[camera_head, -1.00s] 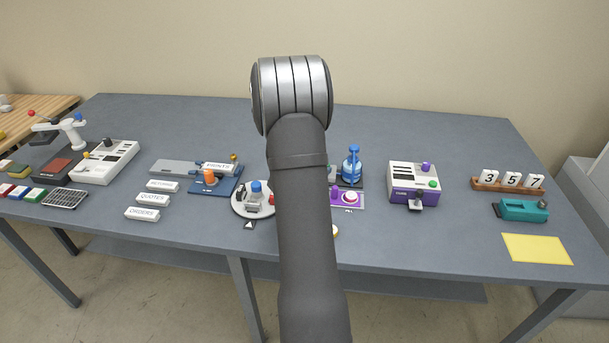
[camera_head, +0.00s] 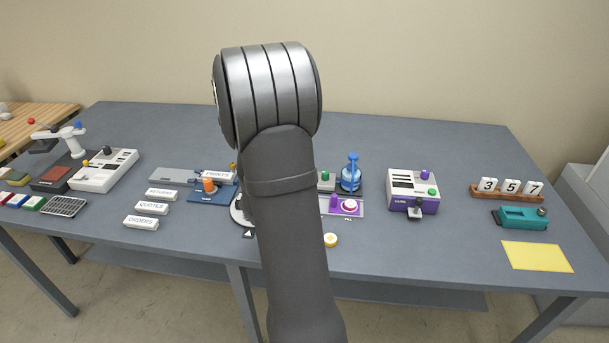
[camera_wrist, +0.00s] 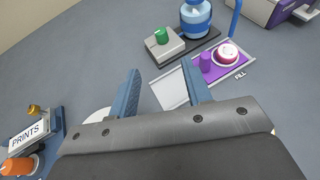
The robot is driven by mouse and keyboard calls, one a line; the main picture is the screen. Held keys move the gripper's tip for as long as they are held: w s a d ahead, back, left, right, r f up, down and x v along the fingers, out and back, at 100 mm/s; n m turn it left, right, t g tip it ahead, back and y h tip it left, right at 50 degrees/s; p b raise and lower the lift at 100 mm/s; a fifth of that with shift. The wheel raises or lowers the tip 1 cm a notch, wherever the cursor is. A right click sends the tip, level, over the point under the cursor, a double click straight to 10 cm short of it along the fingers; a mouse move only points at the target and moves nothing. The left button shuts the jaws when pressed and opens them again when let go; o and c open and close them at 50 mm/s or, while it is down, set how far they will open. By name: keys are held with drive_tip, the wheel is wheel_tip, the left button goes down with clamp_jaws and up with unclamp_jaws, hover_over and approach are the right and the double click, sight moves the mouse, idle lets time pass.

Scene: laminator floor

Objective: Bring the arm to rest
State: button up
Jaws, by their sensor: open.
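My arm rises through the middle of the head view, and its own links hide the gripper there. In the wrist view my gripper (camera_wrist: 160,92) shows two blue fingers spread apart, with nothing between them. It hangs over the grey table (camera_head: 420,145). Ahead of the fingers are a purple plate marked FILL (camera_wrist: 240,67) with a red and white button, and a grey block with a green knob (camera_wrist: 161,36). A white round disc (camera_wrist: 97,115) is partly hidden behind the left finger.
A blue bottle (camera_head: 351,174) stands right of my arm, with a purple and white machine (camera_head: 412,190) beyond it. A PRINTS label (camera_head: 217,174) and an orange-knobbed blue base (camera_head: 208,195) lie left. A yellow disc (camera_head: 330,240) sits near the front edge. The right front holds a yellow sheet (camera_head: 537,256).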

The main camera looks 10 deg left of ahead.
drive_tip(key=x, duration=1.7)
drive_tip(key=shift+w+d+f, duration=0.1)
drive_tip(key=shift+w+f, duration=0.05)
drive_tip(key=shift+f, duration=0.1)
drive_tip(key=shift+w, duration=0.15)
drive_tip(key=shift+m+h, duration=0.4)
drive_tip(key=shift+h, duration=0.1)
drive_tip(key=shift+m+g+h, duration=1.3)
drive_tip(key=shift+m+h, duration=0.3)
drive_tip(key=shift+m, duration=0.1)
drive_tip(key=s+a+r+m+g, duration=0.1)
drive_tip(key=s+a+r, duration=0.5)
drive_tip(key=s+a, duration=0.4)
drive_tip(key=shift+s+r, duration=0.35)
drive_tip(key=shift+s, duration=0.55)
